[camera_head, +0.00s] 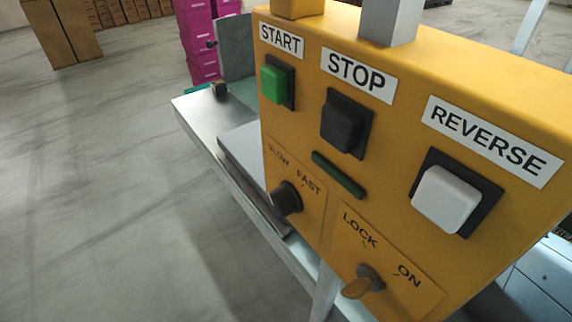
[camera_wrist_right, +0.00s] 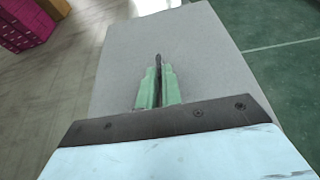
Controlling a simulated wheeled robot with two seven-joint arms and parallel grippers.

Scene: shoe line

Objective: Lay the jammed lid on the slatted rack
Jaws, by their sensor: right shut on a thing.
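My right gripper (camera_wrist_right: 158,75) shows in the right wrist view as two pale green fingers close together. It is shut on a thin dark thing (camera_wrist_right: 159,60), of which only a narrow strip shows between the fingertips. A large flat grey panel (camera_wrist_right: 215,70) lies behind the fingers; I cannot tell whether it is the lid or whether it joins the held thing. The head view shows neither gripper. I cannot pick out the slatted rack in either view.
A yellow control box (camera_head: 400,85) with START, STOP and REVERSE buttons fills the right of the head view. A metal ledge (camera_head: 200,112) runs behind it. Magenta boxes (camera_head: 200,40) stand at the back. A green surface (camera_wrist_right: 285,75) lies right of the panel. Floor at left is clear.

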